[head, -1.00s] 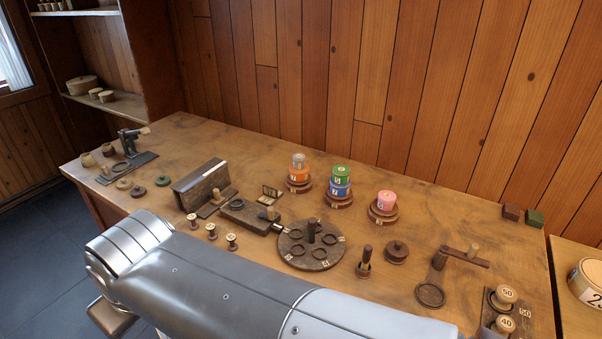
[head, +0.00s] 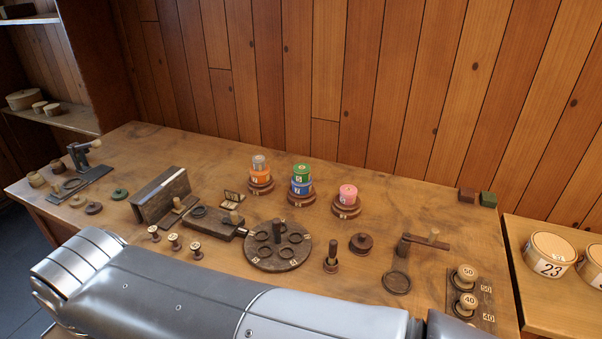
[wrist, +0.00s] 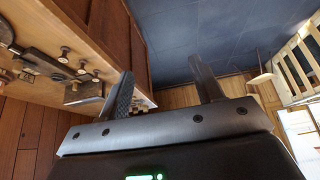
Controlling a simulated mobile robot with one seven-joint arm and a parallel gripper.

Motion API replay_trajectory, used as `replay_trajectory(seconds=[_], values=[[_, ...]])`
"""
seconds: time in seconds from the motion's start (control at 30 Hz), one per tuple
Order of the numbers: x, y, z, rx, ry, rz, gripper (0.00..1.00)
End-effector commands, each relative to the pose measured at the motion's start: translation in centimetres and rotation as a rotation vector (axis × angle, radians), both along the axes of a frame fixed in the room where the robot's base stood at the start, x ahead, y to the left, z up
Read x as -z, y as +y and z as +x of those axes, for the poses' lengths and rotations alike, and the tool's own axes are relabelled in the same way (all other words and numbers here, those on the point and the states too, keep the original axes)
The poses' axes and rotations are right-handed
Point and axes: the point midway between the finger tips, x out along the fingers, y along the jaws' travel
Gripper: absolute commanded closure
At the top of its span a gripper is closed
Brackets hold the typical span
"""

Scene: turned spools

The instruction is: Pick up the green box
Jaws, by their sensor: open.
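A small dark green box (head: 488,199) sits at the back right corner of the wooden workbench (head: 400,203), close to the wall, beside a brown box (head: 467,195). In the wrist view my gripper (wrist: 165,90) is open and empty, its two dark fingers apart. That view looks past the bench edge toward the dark floor, and the green box is not in it. In the head view my arm crosses the front of the bench and the gripper itself is not seen.
Stacked colored spools (head: 301,180) stand mid-bench, left of the boxes. A round dark plate (head: 277,262), a wooden crank arm (head: 428,242) and numbered knobs (head: 466,275) lie nearer. A second table (head: 545,310) with round boxes (head: 549,254) adjoins at right. Bench before the green box looks clear.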

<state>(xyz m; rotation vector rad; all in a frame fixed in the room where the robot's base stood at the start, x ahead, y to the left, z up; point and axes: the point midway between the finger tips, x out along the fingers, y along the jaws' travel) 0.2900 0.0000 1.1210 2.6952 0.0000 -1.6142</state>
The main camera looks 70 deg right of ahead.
Motion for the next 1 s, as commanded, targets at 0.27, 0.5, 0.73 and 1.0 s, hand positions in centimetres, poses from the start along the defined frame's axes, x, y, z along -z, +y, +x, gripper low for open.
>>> replay_trajectory(seconds=[0.27,0.5,0.73,1.0], values=[[0.0,0.0,0.0,0.000,0.000,0.000,0.24],[-0.2,-0.3,0.4,0.015,0.001,0.002,0.24],[-2.4,-5.3,4.8,0.187,0.016,0.025,0.24],[-4.3,-17.1,10.3,0.485,0.031,0.056,0.24]])
